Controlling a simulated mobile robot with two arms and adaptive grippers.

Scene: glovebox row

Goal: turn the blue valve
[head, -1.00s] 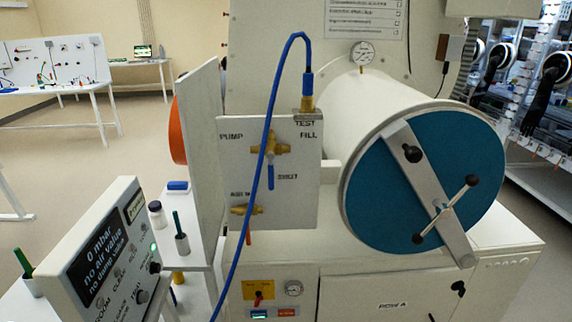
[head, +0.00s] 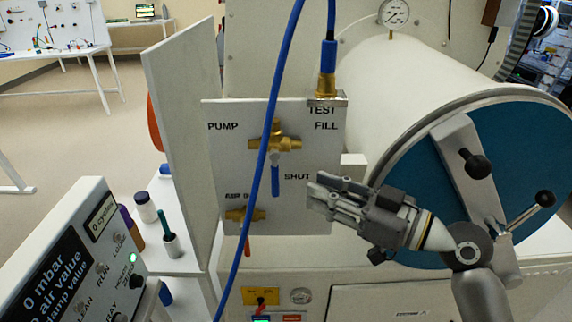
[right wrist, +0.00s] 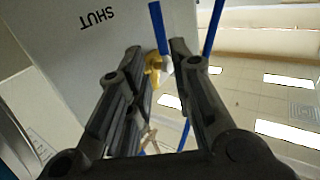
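The blue valve (head: 275,178) is a blue lever hanging straight down from a brass body (head: 276,142) on a white panel, beside the word SHUT. My right gripper (head: 318,190) is in front of the panel, to the right of the lever and slightly below its middle, apart from it. In the right wrist view the fingers (right wrist: 158,50) are spread with nothing held. The lever (right wrist: 158,28) and brass body show beyond the gap between the fingertips. My left gripper is not in view.
A second brass valve (head: 240,214) with a red lever sits below. The blue round door (head: 400,185) is at right, a control box (head: 85,250) at lower left.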

